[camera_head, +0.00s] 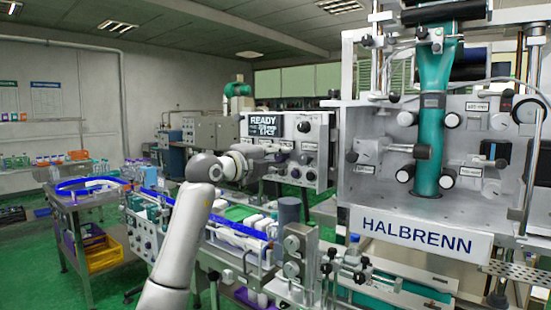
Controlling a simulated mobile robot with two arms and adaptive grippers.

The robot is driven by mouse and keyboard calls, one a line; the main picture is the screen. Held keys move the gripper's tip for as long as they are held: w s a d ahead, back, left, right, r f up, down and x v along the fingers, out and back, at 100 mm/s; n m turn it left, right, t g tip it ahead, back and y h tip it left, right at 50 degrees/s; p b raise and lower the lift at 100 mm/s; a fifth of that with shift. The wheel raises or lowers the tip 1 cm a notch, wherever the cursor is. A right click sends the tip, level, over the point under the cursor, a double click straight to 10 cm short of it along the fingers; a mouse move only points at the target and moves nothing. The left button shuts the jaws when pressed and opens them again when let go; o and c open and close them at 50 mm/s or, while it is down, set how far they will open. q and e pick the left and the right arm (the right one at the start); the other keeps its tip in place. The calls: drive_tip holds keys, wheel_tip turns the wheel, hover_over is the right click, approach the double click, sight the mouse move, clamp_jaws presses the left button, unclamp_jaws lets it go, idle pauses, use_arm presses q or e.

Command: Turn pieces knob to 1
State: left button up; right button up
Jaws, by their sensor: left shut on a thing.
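The control panel (318,150) stands in the middle, a grey box with dark knobs on its face and a screen (263,126) that reads "READY" above smaller lines that are hard to make out. My left arm rises from the bottom, and my left gripper (262,158) is at the panel's left part, just below the screen. It is shut on a knob there, which I take for the pieces knob; the gripper mostly hides it, and its pointer and scale cannot be read. Other knobs (306,146) show to the right of the gripper. My right gripper is not in view.
The sleeve machine with the "HALBRENN" sign (416,233) and a teal sleeve tube (430,125) fills the right side. A conveyor with a blue rail (236,228) runs below the panel.

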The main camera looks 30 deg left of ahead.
use_arm(q)
drive_tip(key=shift+d+f, duration=0.1)
drive_tip(key=shift+f, duration=0.05)
drive_tip(key=o, duration=1)
drive_tip(key=shift+o, duration=0.2)
drive_tip(key=shift+s, duration=0.1)
drive_tip(key=s+a, duration=0.1)
drive_tip(key=s, duration=1)
drive_tip(key=shift+s, duration=0.35)
